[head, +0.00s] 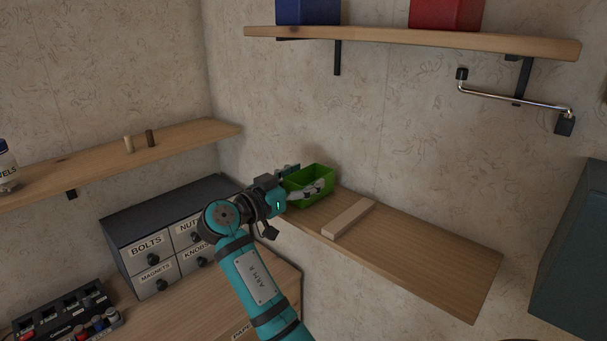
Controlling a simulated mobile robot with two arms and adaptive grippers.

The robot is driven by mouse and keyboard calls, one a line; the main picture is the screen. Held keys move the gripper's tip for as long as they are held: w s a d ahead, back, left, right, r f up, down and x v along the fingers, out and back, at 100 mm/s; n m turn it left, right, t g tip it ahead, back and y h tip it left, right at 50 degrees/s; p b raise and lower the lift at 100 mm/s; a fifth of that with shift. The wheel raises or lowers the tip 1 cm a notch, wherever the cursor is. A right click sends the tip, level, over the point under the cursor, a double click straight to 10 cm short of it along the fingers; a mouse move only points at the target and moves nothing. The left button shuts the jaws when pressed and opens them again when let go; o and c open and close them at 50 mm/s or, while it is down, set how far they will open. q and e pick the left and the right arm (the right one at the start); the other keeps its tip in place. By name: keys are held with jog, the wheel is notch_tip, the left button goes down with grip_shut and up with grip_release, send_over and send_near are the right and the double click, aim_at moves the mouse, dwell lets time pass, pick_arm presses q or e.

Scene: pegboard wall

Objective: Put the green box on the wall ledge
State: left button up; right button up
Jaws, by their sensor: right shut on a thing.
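The green box (318,173) is an open-topped bin in the middle of the head view. My right gripper (300,190) is shut on its near side, with a finger showing at the box's wall. The box is at the left end of the lower wooden wall ledge (440,258); I cannot tell whether it rests on the ledge or hangs just above it. The gripper hides part of the box's left side. My left gripper is not in view.
A pale wooden strip (348,218) lies across the ledge just right of the box; the ledge beyond it is clear. An upper shelf (400,40) holds a blue box and a red box. A metal bar (515,100) sticks out below. A labelled drawer unit (165,215) stands left.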

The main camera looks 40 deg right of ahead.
jog(key=shift+f, duration=0.1)
jog(key=shift+f+b, duration=0.15)
jog(key=shift+b, duration=0.15)
jog(key=o, duration=1.2)
jog(key=shift+r, duration=0.2)
jog(key=shift+a+r+p, duration=0.1)
jog(key=shift+p, duration=0.2)
jog(key=a+b, duration=0.2)
jog(key=a, duration=0.2)
jog(key=a+b, duration=0.2)
jog(key=a, duration=0.2)
jog(key=a+b, duration=0.2)
jog(key=a, duration=0.2)
jog(key=shift+s, duration=0.35)
